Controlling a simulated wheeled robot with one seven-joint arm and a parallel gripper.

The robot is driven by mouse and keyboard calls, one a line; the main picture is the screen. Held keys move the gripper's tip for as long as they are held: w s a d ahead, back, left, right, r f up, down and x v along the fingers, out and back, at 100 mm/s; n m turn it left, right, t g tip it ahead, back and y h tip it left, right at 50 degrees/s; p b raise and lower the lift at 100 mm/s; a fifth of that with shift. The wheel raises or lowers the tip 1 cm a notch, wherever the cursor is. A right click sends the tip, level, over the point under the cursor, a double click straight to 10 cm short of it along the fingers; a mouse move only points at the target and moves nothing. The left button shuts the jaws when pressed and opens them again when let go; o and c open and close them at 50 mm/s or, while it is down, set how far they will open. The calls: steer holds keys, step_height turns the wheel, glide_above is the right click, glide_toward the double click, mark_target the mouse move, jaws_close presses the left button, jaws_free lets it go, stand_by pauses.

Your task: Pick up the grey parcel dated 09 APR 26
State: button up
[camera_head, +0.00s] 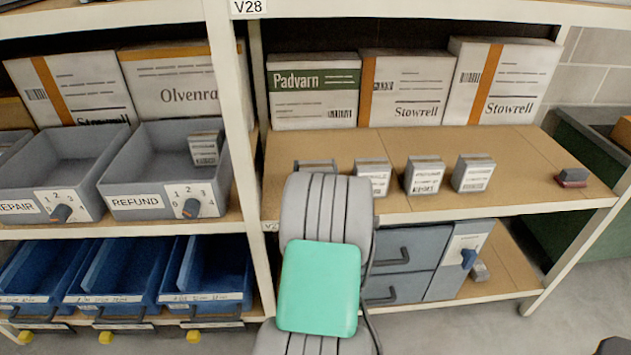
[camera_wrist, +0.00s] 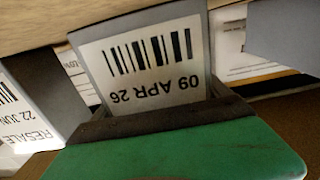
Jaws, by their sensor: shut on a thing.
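The grey parcel (camera_wrist: 88,50) dated 09 APR 26 is in the middle of the wrist view, its white barcode label facing the camera upside down. My gripper (camera_wrist: 168,122) is shut on this parcel, with the dark jaw edge across the label's lower part. I cannot tell whether the parcel still touches the shelf.
A neighbouring grey parcel marked RESALE, 22 JUN (camera_wrist: 25,105) is close at the left. More small parcels (camera_head: 372,177), (camera_head: 424,175), (camera_head: 473,173) stand on the wooden shelf (camera_head: 520,175). Large cartons (camera_head: 405,88) stand behind. A rack post (camera_head: 232,110) is left of my arm.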

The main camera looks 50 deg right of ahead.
steer(key=shift+c, duration=1.4)
steer(key=shift+r, duration=0.1)
steer(key=shift+c, duration=0.6)
steer(key=shift+r, duration=0.1)
